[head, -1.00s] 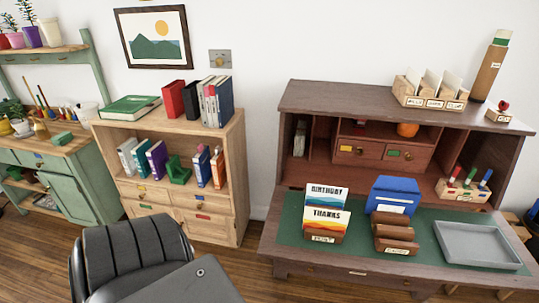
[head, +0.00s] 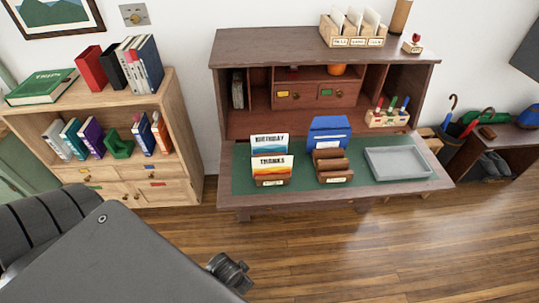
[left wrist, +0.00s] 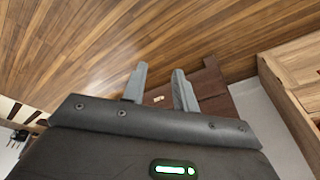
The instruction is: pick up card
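A "BIRTHDAY" card (head: 269,142) and a "THANKS" card (head: 272,164) stand upright, one behind the other, in a small labelled wooden holder (head: 272,182) on the left of the desk's green mat (head: 213,180). The THANKS card is in front and covers the lower part of the BIRTHDAY card. My left gripper (left wrist: 158,74) shows in the left wrist view with its two grey fingers apart and nothing between them. It points toward the wood floor and a brown wooden edge, away from the cards. My right gripper is in neither view.
A grey tray (head: 398,163) lies at the mat's right. A bookshelf (head: 188,120) stands left of the desk. Umbrellas stand by a side table (head: 510,134) at right. The floor (head: 380,260) before the desk is clear.

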